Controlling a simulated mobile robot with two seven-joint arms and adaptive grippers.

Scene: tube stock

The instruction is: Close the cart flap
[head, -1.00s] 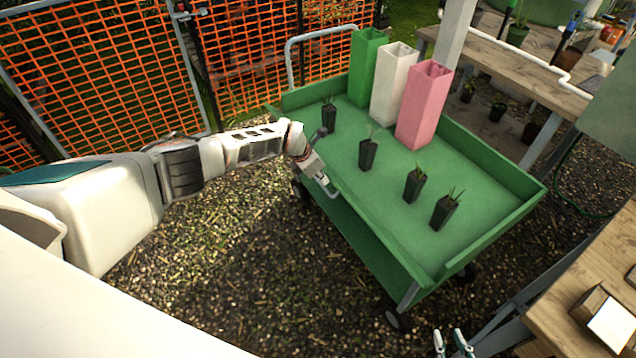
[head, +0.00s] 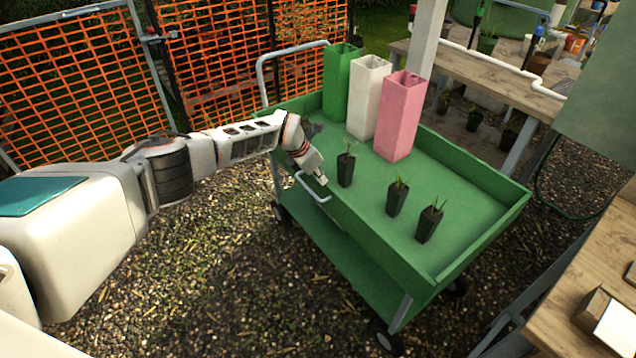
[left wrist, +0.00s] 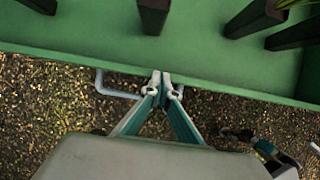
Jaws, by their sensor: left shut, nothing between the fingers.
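The green cart (head: 460,205) stands in the middle of the head view. Its near long side, with a pale bar handle (head: 313,188), is the flap (head: 375,235); I cannot tell whether it is fully upright. My left gripper (head: 322,181) is shut and empty at the flap's upper edge, near the handle.
Several dark plant pots (head: 346,170) stand on the cart, one partly hidden by my left arm. Green, white and pink tall boxes (head: 400,120) stand at its far side. A wooden table (head: 590,270) is at right. Gravel before the cart is clear.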

